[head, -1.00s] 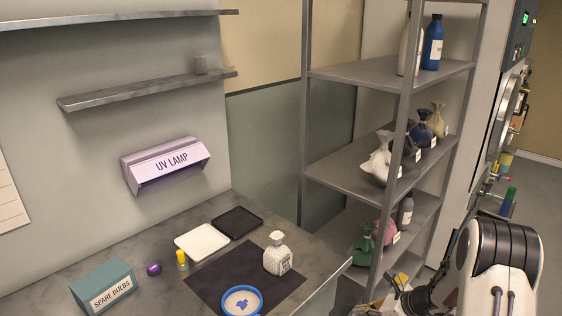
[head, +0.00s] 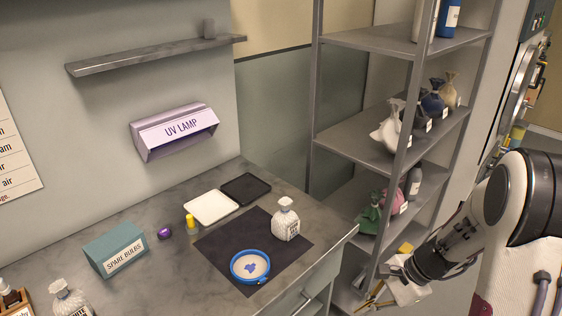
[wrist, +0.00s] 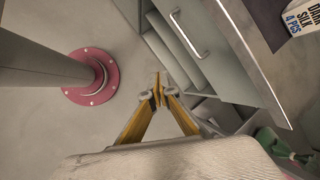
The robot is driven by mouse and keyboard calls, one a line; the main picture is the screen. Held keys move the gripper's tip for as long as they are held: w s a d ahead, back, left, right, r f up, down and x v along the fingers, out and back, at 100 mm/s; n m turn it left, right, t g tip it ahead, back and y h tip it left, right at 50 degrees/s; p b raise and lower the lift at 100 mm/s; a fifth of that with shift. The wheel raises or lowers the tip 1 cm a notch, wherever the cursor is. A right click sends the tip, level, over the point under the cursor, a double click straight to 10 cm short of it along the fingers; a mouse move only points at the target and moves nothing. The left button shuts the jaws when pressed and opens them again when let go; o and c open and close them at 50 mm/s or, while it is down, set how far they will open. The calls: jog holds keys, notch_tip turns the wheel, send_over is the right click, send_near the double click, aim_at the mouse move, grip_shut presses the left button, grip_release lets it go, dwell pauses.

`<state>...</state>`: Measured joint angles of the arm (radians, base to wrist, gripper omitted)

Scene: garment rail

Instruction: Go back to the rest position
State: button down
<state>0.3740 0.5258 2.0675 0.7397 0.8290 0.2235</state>
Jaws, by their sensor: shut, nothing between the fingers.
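My gripper (head: 376,294) is at the lower right in the head view, in front of the shelf rack and to the right of the counter. In the wrist view my gripper (wrist: 159,91) has its yellow fingers closed together at the tips with nothing between them. It points down past the counter's drawers toward the floor. It touches no object that I can see.
The counter (head: 130,228) holds a dark mat (head: 215,257) with a blue-rimmed dish (head: 264,279) and a white bottle (head: 286,220). The shelf rack (head: 345,143) holds bags and bottles. Drawers (wrist: 215,65) stand close beside my gripper; open floor (wrist: 60,125) lies left.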

jog(key=s+a+r+n+t+h, duration=0.2)
jog(key=s+r+n+t+h, duration=0.2)
jog(key=s+r+n, duration=0.9)
jog(key=shift+s+a+r+n+t+h, duration=0.3)
jog(key=shift+s+r+h, duration=0.8)
jog(key=shift+s+r, duration=3.4)
